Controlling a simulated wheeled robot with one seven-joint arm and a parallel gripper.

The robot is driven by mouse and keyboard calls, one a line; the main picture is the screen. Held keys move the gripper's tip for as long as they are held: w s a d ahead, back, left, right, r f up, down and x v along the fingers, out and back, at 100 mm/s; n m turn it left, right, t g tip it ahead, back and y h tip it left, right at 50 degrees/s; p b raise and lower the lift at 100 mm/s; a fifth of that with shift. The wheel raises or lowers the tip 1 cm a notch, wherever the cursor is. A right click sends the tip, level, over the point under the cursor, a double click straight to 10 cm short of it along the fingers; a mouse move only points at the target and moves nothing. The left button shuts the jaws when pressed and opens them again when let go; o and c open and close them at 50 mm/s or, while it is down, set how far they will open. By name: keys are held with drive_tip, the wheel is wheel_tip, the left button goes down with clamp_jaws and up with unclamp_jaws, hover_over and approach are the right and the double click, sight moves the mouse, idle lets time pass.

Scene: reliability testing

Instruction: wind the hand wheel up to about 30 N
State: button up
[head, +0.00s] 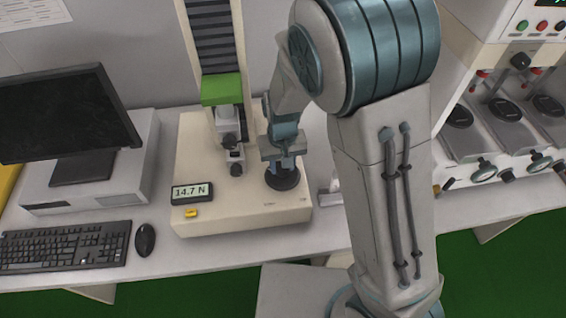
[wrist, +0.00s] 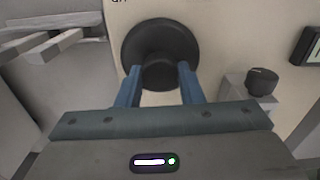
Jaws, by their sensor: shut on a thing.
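The black hand wheel (head: 283,181) sits on the cream base of the test stand (head: 240,219), right of its column. My gripper (head: 284,160) reaches down onto the wheel from above. In the wrist view my gripper's two blue fingers (wrist: 160,84) are shut on the hub of the hand wheel (wrist: 146,38), one on each side. The display (head: 190,192) at the base's front left reads 14.7 N. A grey fixture with black knobs (head: 233,150) stands under the green crosshead (head: 221,89). Part of the wheel is hidden by my gripper in the head view.
A yellow button (head: 191,213) lies below the display. A monitor (head: 67,112), keyboard (head: 66,245) and mouse (head: 145,239) are at the left. Another machine with several pedal-like units (head: 505,127) stands at the right. In the wrist view a black knob (wrist: 262,81) is close to my gripper's right side.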

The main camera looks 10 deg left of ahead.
drive_tip(key=o, duration=1)
wheel_tip(320, 180, up, 14)
drive_tip(key=b, duration=0.1)
drive_tip(key=s+d+r+m+t, duration=0.1)
drive_tip(key=s+d+r, duration=0.1)
drive_tip(key=s+d, duration=0.4)
drive_tip(key=s+d+r+m+t, duration=0.2)
drive_tip(key=s+d, duration=0.4)
drive_tip(key=d, duration=0.8)
drive_tip(key=shift+s+r+m+t, duration=0.15)
drive_tip(key=shift+s+m+t, duration=0.15)
drive_tip(key=shift+d, duration=0.1)
